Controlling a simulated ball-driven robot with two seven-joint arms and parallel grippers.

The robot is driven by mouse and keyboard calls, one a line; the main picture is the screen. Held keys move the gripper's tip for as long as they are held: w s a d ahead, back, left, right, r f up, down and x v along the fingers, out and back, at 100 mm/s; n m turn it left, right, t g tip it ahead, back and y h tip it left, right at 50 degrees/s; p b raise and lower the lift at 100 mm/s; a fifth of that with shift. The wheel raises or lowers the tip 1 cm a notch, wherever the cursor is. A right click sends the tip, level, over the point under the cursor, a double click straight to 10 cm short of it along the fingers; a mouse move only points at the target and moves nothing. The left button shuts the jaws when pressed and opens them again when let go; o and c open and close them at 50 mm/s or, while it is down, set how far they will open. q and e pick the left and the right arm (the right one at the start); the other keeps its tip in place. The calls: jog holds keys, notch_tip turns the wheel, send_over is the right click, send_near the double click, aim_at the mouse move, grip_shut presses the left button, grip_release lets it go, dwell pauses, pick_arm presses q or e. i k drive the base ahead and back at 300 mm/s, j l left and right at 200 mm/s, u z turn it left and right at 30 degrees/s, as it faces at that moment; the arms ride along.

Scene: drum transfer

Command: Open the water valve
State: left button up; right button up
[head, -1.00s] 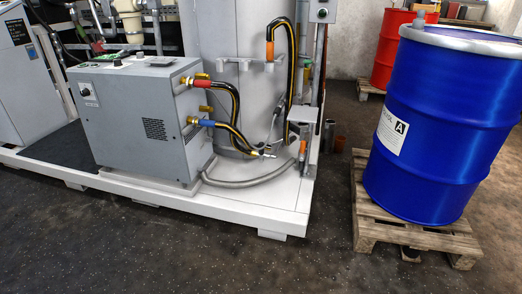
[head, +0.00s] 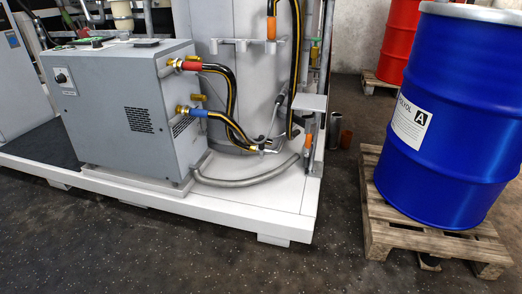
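A grey box unit (head: 115,115) stands on the white platform. Brass fittings stick out of its right side. A black and yellow hose with a red end (head: 190,66) joins the upper fitting (head: 174,65). A similar hose with a blue end (head: 196,112) joins the lower fitting (head: 182,110). Smaller brass parts (head: 193,58) sit beside these fittings. I cannot tell which part, if any, is the water valve. A small metal piece (head: 268,149) shows where the hoses run low by the white tank. Neither of my grippers is in view.
The white platform (head: 230,215) has a raised front edge. A blue drum (head: 455,115) stands on a wooden pallet (head: 400,235) at right, with a red drum (head: 402,40) behind. A grey hose (head: 245,180) curves over the platform. Dark floor (head: 130,250) in front is clear.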

aim_at(261, 146)
jog(key=i+l, duration=0.1)
jog(key=i, duration=0.55)
jog(key=i+u, duration=0.15)
jog(key=i, duration=0.45)
jog(key=i+l, duration=0.2)
jog(key=i, duration=0.45)
jog(key=i+l+u, duration=0.1)
jog(key=i, duration=0.5)
